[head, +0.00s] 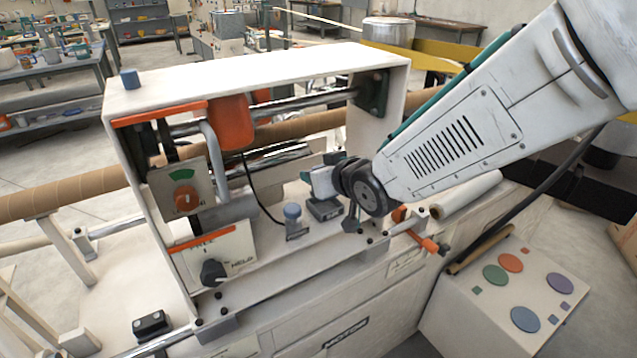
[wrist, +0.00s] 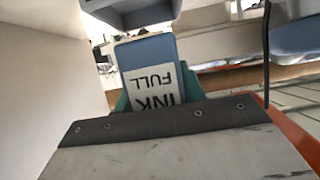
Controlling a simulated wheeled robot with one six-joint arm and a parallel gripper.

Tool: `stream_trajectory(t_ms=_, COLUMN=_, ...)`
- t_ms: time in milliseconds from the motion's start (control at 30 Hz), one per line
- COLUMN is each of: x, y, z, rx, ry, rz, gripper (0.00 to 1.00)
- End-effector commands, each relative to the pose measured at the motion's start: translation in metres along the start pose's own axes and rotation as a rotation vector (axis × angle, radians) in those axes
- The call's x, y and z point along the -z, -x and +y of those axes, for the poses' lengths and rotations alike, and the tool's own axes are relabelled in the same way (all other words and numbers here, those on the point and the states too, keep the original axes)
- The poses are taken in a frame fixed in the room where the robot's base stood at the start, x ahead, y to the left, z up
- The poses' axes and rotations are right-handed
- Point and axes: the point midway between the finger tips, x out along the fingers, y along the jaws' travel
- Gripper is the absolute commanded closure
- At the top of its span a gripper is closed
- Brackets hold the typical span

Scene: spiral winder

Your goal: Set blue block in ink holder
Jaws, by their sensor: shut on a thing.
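The blue block (wrist: 147,50), with a white label reading "INK FULL" upside down in the wrist view, is between the teal fingers of my gripper (wrist: 155,90). My gripper is shut on it. A grey bracket-like part (wrist: 135,14) is just beyond the block's far end; it looks like the ink holder, but I cannot tell whether they touch. In the head view my gripper (head: 322,183) is inside the white machine frame, above a dark grey block-shaped part (head: 325,208). The held block cannot be made out clearly there.
An orange part (head: 233,122) and rollers lie left of my gripper. A button panel (head: 520,290) stands at lower right.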

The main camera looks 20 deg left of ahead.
Motion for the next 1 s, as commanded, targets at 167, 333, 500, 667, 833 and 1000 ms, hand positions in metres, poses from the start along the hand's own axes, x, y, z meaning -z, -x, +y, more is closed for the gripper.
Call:
stream_trajectory(t_ms=167, x=-0.029, y=-0.013, z=0.001, rx=-0.001, ry=-0.002, rz=-0.004, gripper=0.89)
stream_trajectory(t_ms=333, x=-0.032, y=-0.014, z=0.001, rx=-0.001, ry=0.0, rz=0.0, gripper=0.89)
stream_trajectory(t_ms=500, x=-0.033, y=-0.015, z=0.0, rx=0.0, ry=0.0, rz=-0.001, gripper=0.89)
stream_trajectory(t_ms=667, x=-0.034, y=-0.016, z=-0.001, rx=0.001, ry=0.001, rz=-0.001, gripper=0.39)
stream_trajectory(t_ms=833, x=-0.034, y=-0.016, z=-0.001, rx=0.001, ry=0.001, rz=-0.001, gripper=0.39)
stream_trajectory(t_ms=1000, x=-0.031, y=-0.013, z=-0.001, rx=0.001, ry=0.001, rz=-0.001, gripper=0.39)
